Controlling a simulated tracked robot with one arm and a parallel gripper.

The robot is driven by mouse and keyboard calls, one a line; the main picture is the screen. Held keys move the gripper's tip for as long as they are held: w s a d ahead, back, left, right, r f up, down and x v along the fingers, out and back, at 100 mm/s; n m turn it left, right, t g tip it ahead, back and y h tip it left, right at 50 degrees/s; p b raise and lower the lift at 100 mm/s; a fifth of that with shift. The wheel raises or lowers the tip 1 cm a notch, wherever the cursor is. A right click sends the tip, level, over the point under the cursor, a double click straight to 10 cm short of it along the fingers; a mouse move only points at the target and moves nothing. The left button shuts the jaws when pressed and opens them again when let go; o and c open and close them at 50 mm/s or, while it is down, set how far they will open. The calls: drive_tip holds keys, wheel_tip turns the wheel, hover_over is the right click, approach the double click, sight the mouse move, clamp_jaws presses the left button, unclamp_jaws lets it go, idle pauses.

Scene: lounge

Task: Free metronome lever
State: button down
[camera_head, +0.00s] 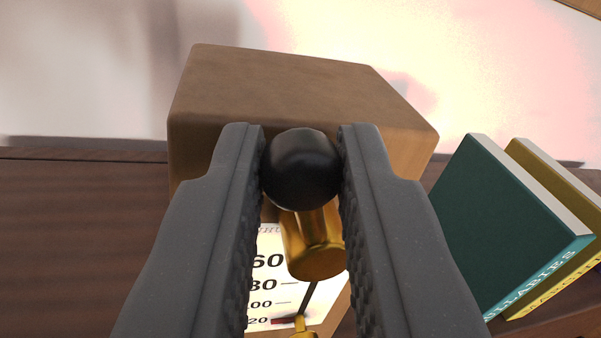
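The metronome (285,85) has a brown wooden body and stands in the middle of the view. Its white scale plate (268,285) with black numbers shows below, partly hidden by my fingers. A black ball knob (301,168) sits above a brass weight (313,245), with a thin dark rod running down from the weight. My gripper (302,160) has its two grey fingers on either side of the black knob. Both fingertips appear to touch the knob, so the gripper looks shut on it. The lower end of the rod meets a small brass piece (303,328) at the bottom edge.
A green book (505,225) and a yellow book (560,185) lean at the right, close to the metronome. The dark wooden surface (75,235) is clear at the left. A pale wall (90,65) stands behind.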

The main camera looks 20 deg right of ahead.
drive_tip(key=shift+m+b, duration=0.3)
drive_tip(key=shift+b, duration=0.2)
drive_tip(key=shift+d+m+b, duration=0.25)
drive_tip(key=shift+m+b, duration=0.35)
drive_tip(key=shift+b, duration=0.15)
drive_tip(key=shift+d+m+g+b, duration=0.3)
drive_tip(key=shift+m+b, duration=0.35)
drive_tip(key=shift+m, duration=0.05)
drive_tip(key=shift+d+m+g+y+b, duration=0.25)
drive_tip(key=shift+d+m, duration=0.2)
drive_tip(key=shift+m, duration=0.6)
drive_tip(key=shift+d+m+g+y+b, duration=0.15)
drive_tip(key=shift+d+m+b, duration=0.2)
drive_tip(key=shift+m, duration=0.7)
drive_tip(key=shift+d, duration=0.1)
drive_tip(key=c, duration=1.3)
unclamp_jaws()
drive_tip(key=shift+s+r, duration=0.1)
